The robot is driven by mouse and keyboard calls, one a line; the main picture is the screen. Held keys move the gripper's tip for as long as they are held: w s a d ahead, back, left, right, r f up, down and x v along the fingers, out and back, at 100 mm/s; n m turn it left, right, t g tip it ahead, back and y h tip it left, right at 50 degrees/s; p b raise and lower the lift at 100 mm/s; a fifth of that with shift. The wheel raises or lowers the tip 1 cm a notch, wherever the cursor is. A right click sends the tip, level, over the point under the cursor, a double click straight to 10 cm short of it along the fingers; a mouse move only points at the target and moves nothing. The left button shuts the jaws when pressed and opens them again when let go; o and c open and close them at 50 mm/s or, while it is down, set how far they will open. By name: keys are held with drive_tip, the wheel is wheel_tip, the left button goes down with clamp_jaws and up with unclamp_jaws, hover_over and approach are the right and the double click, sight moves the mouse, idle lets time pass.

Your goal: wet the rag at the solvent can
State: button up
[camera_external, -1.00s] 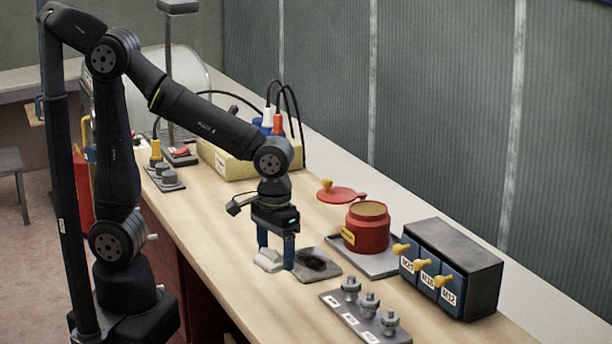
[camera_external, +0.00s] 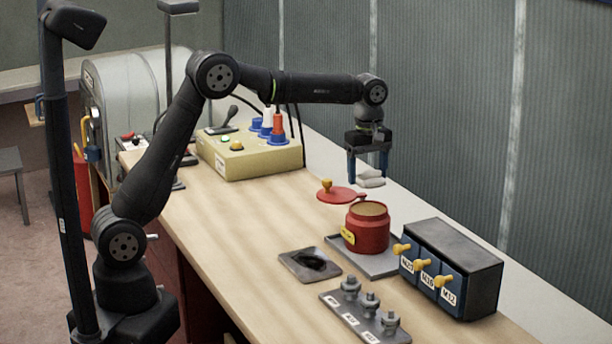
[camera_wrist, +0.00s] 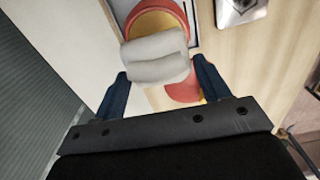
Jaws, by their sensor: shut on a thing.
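My gripper (camera_external: 367,172) is shut on a folded white rag (camera_external: 370,180) and holds it in the air above the red solvent can (camera_external: 367,230). In the wrist view the rag (camera_wrist: 156,58) sits between the two blue fingers and covers part of the can (camera_wrist: 158,18). The can is open at the top, with a tan inside and a yellow label, and stands on a grey tray (camera_external: 375,267). Its red lid (camera_external: 341,195) with a yellow knob is out to the side, behind and left of the can. The rag and can appear apart.
A grey plate with a dark smear (camera_external: 311,264) lies left of the tray. A rack of metal fittings (camera_external: 366,315) stands in front. A dark box with blue drawers (camera_external: 452,268) is at the right. A yellow control box (camera_external: 248,155) is behind.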

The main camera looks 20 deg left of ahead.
sight(364, 207)
drive_tip(key=shift+w+a+f, duration=0.1)
drive_tip(key=shift+w, duration=0.2)
drive_tip(key=shift+f, duration=2.9)
drive_tip(key=shift+f, duration=0.6)
drive_tip(key=shift+r, duration=0.1)
drive_tip(key=shift+r, duration=3.45)
